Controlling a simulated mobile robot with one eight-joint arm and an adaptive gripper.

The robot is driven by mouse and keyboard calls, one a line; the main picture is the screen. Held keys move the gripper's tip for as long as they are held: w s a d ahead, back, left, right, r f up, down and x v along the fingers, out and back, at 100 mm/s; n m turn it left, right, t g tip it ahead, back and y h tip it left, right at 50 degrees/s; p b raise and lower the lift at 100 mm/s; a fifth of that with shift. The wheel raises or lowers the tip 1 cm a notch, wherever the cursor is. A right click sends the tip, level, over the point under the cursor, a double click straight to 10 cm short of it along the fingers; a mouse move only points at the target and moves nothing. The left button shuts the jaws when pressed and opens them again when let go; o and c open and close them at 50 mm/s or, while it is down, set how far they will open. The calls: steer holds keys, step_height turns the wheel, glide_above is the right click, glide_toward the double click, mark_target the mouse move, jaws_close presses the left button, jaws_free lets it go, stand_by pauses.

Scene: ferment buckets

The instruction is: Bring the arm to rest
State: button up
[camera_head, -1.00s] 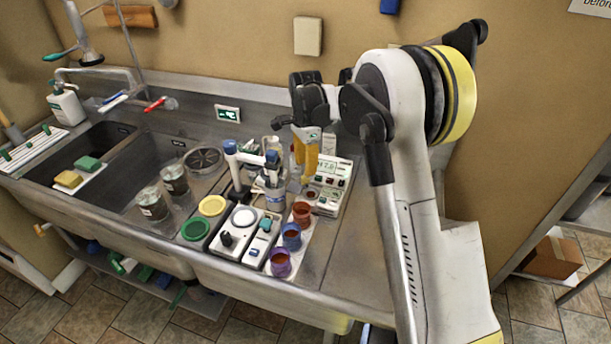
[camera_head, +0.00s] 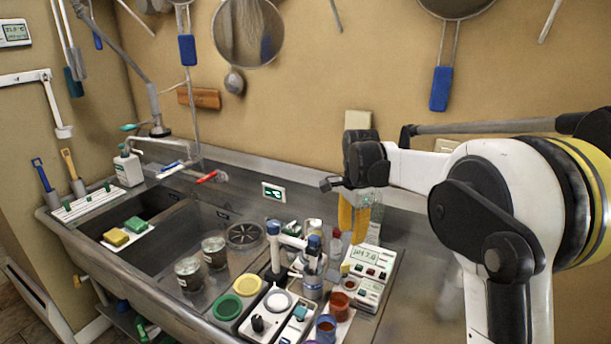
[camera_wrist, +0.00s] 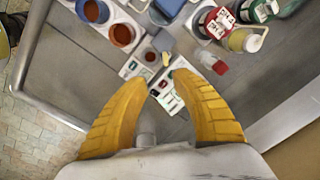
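My gripper (camera_head: 354,218) hangs over the right part of the steel counter, its yellow fingers pointing down. In the wrist view the two yellow fingers of my gripper (camera_wrist: 160,84) stand well apart with nothing between their tips. Below them is the white pH meter (camera_head: 368,268), which also shows in the wrist view (camera_wrist: 166,92). The fingers look clear of the meter and of the cups. My arm reaches in from the right, with its elbow large at the right edge of the head view.
Orange-brown cup (camera_head: 338,304) and blue cup (camera_head: 326,328) stand left of the meter. Bottles crowd behind, including a clear bottle (camera_head: 335,244). Two jars (camera_head: 214,252) stand by the sink. Strainers (camera_head: 248,32) hang on the wall. The counter's right end looks bare.

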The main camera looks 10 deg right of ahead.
steer(key=s+r+n+t+b, duration=0.1)
steer(key=s+r+n+t, duration=0.2)
steer(key=s, duration=0.5)
steer(key=s+r+n+b, duration=0.2)
steer(key=s+n, duration=0.2)
steer(key=s, duration=0.4)
steer(key=s+f+n+t+b, duration=0.2)
steer(key=s+f+n, duration=0.5)
steer(key=s, duration=0.8)
steer(key=shift+t, duration=0.8)
